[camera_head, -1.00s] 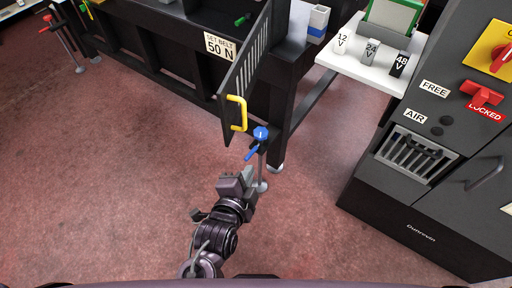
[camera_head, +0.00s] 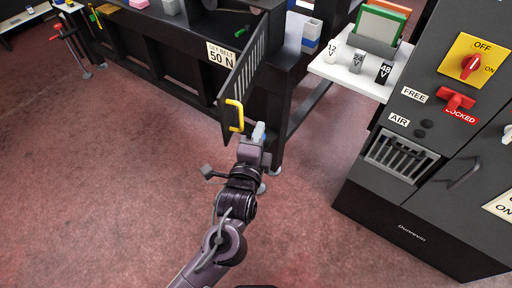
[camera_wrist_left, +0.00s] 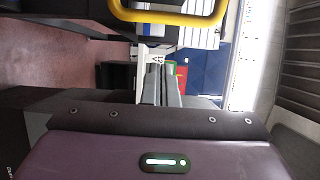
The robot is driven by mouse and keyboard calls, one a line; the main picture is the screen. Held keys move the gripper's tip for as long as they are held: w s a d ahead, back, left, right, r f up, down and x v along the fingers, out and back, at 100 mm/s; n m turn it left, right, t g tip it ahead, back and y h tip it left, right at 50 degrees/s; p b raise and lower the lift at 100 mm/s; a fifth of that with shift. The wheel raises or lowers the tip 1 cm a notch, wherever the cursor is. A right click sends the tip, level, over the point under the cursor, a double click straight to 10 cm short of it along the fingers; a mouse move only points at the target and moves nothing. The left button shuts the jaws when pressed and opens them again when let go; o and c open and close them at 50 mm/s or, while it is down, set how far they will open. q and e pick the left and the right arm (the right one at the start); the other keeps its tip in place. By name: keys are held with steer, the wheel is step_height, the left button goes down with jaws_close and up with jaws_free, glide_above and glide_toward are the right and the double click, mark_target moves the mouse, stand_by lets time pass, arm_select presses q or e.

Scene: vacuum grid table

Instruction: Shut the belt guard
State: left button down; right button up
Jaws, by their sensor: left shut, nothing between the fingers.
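The belt guard (camera_head: 238,88) is a dark slatted panel in the head view. It stands swung out from the black table frame, so it is open. Its yellow handle (camera_head: 234,115) is on the near edge of the panel. My left gripper (camera_head: 259,131) is just right of the handle and slightly below it, apart from it in the picture. Its fingers are shut and empty. In the left wrist view the yellow handle (camera_wrist_left: 178,17) crosses the top, above the closed fingers (camera_wrist_left: 162,82). My right gripper is not in view.
A grey control cabinet (camera_head: 420,185) with red switches stands at right. A white shelf (camera_head: 345,76) holds voltage-marked blocks. Open red floor (camera_head: 110,200) lies at left.

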arm_select(q)
steer(key=shift+w+a, duration=0.3)
steer(key=shift+a, duration=0.5)
steer(key=shift+w+a, duration=0.3)
steer(key=shift+a, duration=0.45)
steer(key=shift+a, duration=0.15)
